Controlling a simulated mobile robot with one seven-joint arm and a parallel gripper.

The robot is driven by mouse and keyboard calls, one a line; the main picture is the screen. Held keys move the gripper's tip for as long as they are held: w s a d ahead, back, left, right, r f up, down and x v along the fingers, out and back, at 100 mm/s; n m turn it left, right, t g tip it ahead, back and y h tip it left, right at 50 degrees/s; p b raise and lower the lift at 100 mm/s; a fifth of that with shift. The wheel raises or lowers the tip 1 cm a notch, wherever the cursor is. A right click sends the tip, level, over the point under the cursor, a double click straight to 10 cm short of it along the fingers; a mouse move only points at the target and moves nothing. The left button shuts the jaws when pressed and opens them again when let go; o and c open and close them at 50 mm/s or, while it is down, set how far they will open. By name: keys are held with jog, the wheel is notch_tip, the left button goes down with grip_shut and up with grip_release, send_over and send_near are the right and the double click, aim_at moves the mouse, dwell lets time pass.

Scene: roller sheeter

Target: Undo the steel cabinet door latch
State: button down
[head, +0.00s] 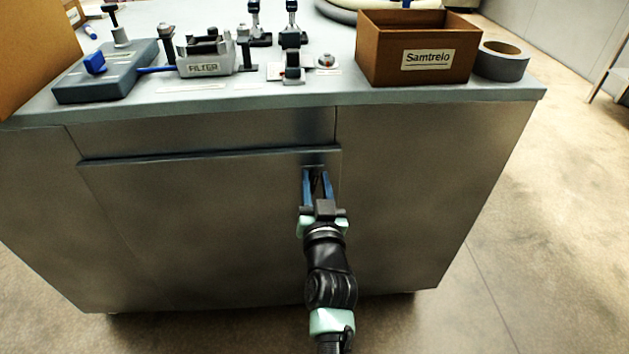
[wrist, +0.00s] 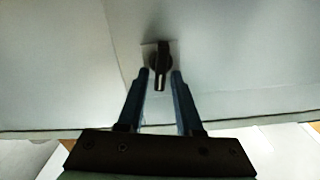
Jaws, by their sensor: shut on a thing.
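The steel cabinet door (head: 190,225) is a grey panel on the cabinet front and looks closed. Its latch (wrist: 160,58) is a small dark turn handle on a pale square plate, seen in the wrist view with its bar pointing up and down the picture. My gripper (wrist: 160,74) has its two blue fingers on either side of the handle and is shut on it. In the head view my gripper (head: 317,172) reaches the door's upper right corner, and its fingers hide most of the latch.
The worktop (head: 330,95) overhangs above the door. On it stand a brown box labelled Samtrelo (head: 415,60), a grey tape roll (head: 502,62), a grey fixture labelled FILTER (head: 205,62) and a grey base with a blue knob (head: 105,75).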

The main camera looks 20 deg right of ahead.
jog(key=m, duration=0.8)
jog(key=shift+s+d+f, duration=0.1)
jog(key=shift+d+f, duration=0.2)
jog(key=shift+d, duration=0.1)
jog(key=shift+d+f+m+p, duration=0.1)
jog(key=shift+f+m+p, duration=0.1)
jog(key=shift+m, duration=1.7)
jog(key=shift+d+f+m+p, duration=0.1)
jog(key=shift+f+m+p, duration=0.1)
jog(key=shift+m, duration=1.7)
jog(key=shift+a, duration=0.2)
jog(key=c, duration=0.9)
grip_release()
jog(key=shift+a, duration=0.1)
jog(key=shift+o, duration=0.2)
